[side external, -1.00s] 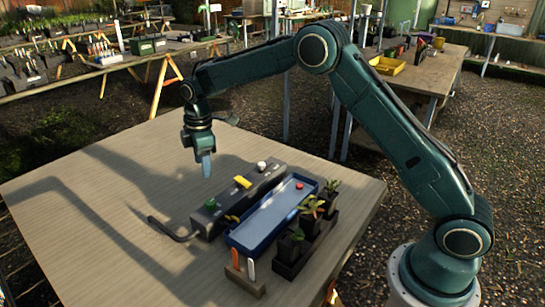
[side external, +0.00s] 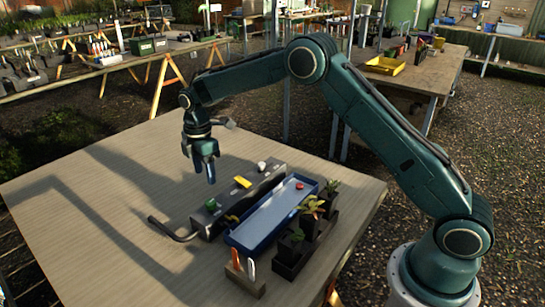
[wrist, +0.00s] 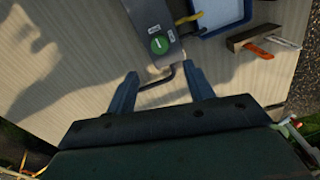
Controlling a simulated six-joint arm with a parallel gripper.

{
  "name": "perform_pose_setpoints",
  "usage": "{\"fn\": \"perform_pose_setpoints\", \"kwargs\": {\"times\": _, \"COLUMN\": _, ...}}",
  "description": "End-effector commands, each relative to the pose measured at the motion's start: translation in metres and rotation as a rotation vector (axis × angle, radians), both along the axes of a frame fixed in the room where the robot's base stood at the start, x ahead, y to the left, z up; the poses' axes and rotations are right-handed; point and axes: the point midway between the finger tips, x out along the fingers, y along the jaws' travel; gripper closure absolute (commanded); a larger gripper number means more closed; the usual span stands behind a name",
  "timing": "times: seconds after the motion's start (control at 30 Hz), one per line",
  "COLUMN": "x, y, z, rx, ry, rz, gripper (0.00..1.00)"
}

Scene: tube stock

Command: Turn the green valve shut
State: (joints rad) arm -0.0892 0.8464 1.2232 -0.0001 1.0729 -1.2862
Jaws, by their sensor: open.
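The green valve (side external: 211,205) is a round knob on the near left end of a long dark grey block (side external: 262,187). In the wrist view the green valve (wrist: 159,44) carries a white line, with small white labels beside it on the block. My gripper (side external: 211,182) points down and hangs above the table, apart from the valve. In the wrist view my gripper (wrist: 162,74) is open and empty, and the valve lies just beyond its fingertips.
The block also bears a yellow handle (side external: 242,182) and a white knob (side external: 262,166). A blue tray (side external: 240,245) holding a red thing (side external: 299,185) lies alongside. Potted plants (side external: 311,208) and a wooden tool holder (side external: 245,282) stand nearby. A bent dark pipe (side external: 172,233) leaves the block. The table's left is clear.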

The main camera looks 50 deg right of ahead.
Motion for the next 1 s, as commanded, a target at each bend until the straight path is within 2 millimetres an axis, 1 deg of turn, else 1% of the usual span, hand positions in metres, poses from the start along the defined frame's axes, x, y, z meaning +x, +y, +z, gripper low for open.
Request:
{"fn": "perform_pose_setpoints", "kwargs": {"times": 0.03, "x": 0.0, "y": 0.0, "z": -0.009, "rx": -0.001, "ry": 0.002, "rz": 0.0, "gripper": 0.48}}
{"fn": "perform_pose_setpoints", "kwargs": {"times": 0.3, "x": -0.001, "y": 0.0, "z": -0.05, "rx": 0.0, "ry": 0.003, "rz": 0.0, "gripper": 0.48}}
{"fn": "perform_pose_setpoints", "kwargs": {"times": 0.5, "x": -0.001, "y": 0.0, "z": -0.078, "rx": -0.001, "ry": 0.002, "rz": 0.0, "gripper": 0.48}}
{"fn": "perform_pose_setpoints", "kwargs": {"times": 0.6, "x": 0.0, "y": 0.0, "z": -0.089, "rx": 0.0, "ry": 0.001, "rz": 0.0, "gripper": 0.48}}
{"fn": "perform_pose_setpoints", "kwargs": {"times": 0.8, "x": 0.0, "y": 0.0, "z": -0.1, "rx": 0.0, "ry": -0.001, "rz": 0.0, "gripper": 0.48}}
{"fn": "perform_pose_setpoints", "kwargs": {"times": 1.0, "x": 0.0, "y": 0.0, "z": -0.103, "rx": 0.0, "ry": -0.001, "rz": 0.0, "gripper": 0.48}}
